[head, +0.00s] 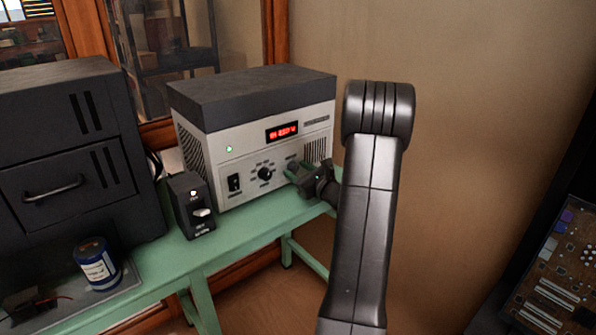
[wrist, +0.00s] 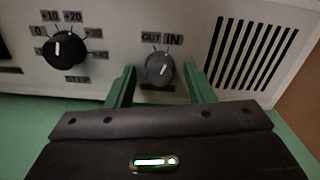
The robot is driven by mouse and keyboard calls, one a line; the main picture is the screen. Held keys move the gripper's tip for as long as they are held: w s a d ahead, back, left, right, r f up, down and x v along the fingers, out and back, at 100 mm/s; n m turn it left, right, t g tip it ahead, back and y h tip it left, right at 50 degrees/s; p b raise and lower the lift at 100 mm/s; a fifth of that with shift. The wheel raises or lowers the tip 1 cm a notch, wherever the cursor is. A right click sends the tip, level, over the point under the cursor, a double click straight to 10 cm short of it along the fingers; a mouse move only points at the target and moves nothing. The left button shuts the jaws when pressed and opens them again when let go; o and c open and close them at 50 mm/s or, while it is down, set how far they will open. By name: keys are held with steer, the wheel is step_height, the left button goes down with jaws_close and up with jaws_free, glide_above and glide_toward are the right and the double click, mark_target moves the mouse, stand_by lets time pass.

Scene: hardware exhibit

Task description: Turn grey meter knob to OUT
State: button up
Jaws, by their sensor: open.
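The grey meter knob (wrist: 160,68) is on the light front panel of the meter (head: 270,135), under the labels OUT on the left and IN on the right. Its white pointer line is hard to read at this size. My gripper (wrist: 156,84) is open, with one green finger on each side of the grey knob and visible space between them. In the head view my gripper (head: 302,173) is at the lower right of the meter's panel. It hides most of the grey knob there.
A black knob (wrist: 65,49) with number labels sits left of the grey knob. A small black switch box (head: 190,205) stands in front of the meter on the green table (head: 240,236). A blue-and-white can (head: 97,264) and a dark cabinet (head: 70,150) are to the left.

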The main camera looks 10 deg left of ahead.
steer(key=shift+w+a, duration=0.15)
steer(key=shift+a, duration=0.05)
steer(key=shift+c, duration=0.2)
steer(key=c, duration=1)
steer(key=shift+o, duration=0.3)
